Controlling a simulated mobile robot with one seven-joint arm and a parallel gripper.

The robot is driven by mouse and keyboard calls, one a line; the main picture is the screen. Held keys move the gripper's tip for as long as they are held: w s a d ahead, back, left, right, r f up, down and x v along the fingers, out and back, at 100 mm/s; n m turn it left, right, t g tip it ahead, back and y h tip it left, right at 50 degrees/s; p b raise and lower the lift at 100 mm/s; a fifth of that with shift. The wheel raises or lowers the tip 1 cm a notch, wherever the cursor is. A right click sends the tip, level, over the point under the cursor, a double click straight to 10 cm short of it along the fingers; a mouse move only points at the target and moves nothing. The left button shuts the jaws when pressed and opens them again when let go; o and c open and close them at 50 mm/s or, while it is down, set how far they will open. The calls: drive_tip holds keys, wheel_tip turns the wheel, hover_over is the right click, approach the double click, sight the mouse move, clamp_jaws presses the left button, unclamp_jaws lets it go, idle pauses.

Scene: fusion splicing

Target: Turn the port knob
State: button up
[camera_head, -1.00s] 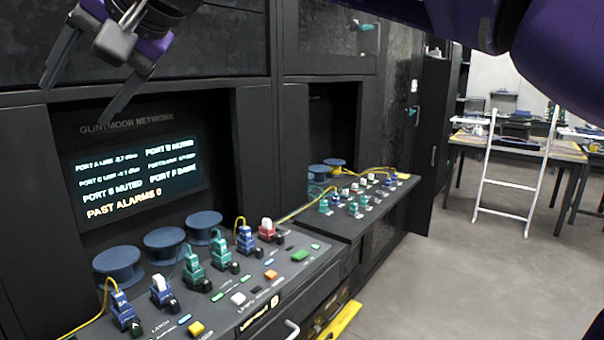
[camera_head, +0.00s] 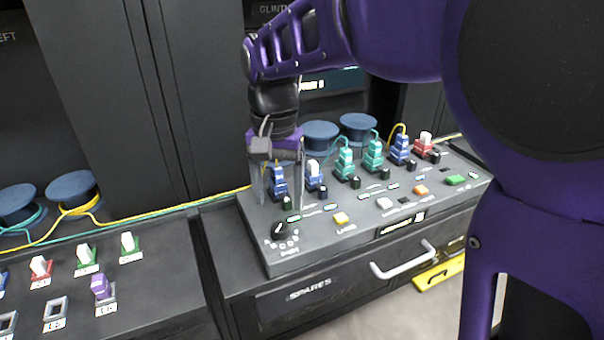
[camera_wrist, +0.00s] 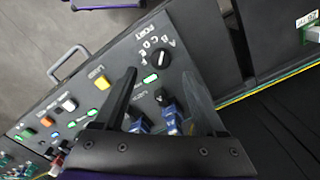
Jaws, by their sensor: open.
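The port knob (camera_head: 282,231) is a small black dial at the near left corner of the grey sloped console. A ring of letters and the word PORT are printed around it. In the wrist view the port knob (camera_wrist: 161,67) shows beyond my fingertips. My gripper (camera_head: 279,203) is open and points down over the console's left end. Its fingers stand on either side of a blue connector, behind the knob in the head view. My gripper (camera_wrist: 159,76) is empty in the wrist view. I cannot tell whether the fingers touch anything.
Blue and teal connectors with small black knobs line the console (camera_head: 360,215). A yellow button (camera_head: 341,219) lies right of the port knob. A yellow cable (camera_head: 170,212) runs left. A drawer handle (camera_head: 403,262) juts out in front. Another panel (camera_head: 160,290) stands at left.

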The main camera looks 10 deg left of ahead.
sight(280, 226)
wheel_tip(280, 226, down, 7)
drive_tip(key=shift+r+b, duration=0.15)
drive_tip(key=shift+b, duration=0.4)
clamp_jaws()
